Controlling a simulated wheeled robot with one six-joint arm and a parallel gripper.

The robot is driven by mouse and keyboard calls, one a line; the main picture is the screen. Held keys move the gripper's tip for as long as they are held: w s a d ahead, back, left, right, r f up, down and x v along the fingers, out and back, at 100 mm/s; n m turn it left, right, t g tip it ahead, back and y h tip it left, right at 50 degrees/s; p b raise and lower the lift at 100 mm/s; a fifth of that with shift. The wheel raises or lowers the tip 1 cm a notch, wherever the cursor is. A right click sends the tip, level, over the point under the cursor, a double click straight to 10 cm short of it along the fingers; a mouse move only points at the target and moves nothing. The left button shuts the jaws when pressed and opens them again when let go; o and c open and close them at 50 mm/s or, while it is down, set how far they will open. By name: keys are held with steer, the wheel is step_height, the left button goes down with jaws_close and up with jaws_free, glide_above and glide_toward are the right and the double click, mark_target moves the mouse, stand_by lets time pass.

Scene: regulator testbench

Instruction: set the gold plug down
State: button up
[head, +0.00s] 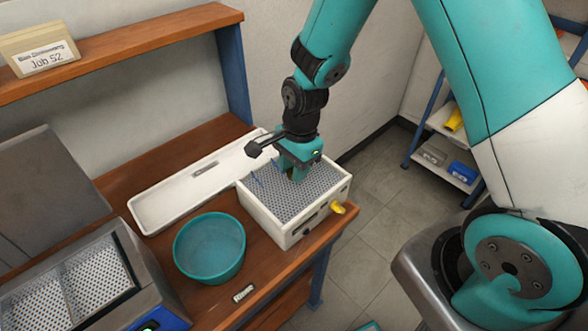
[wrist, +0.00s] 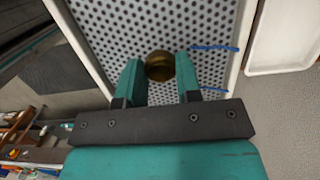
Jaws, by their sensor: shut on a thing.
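The gold plug (wrist: 160,66) is a round brass-coloured piece between the two teal fingers of my gripper (wrist: 159,80) in the wrist view. My gripper is shut on it. In the head view my gripper (head: 297,165) points down over the perforated top of a white box (head: 281,231), and only a small dark gold bit of the plug shows below the fingers. The perforated plate (wrist: 105,30) lies under the plug in the wrist view. I cannot tell whether the plug touches it.
Blue marks (wrist: 215,47) lie on the plate beside the plug. A yellow knob (head: 338,208) sticks out of the box front. A teal bowl (head: 209,249), a long white tray (head: 160,207) and a metal unit (head: 147,277) stand nearby. Much of the plate is clear.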

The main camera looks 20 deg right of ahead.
steer(key=shift+f, duration=0.8)
steer(key=shift+f, duration=0.2)
steer(key=o, duration=0.9)
steer(key=shift+r, duration=0.1)
steer(key=shift+r, duration=0.1)
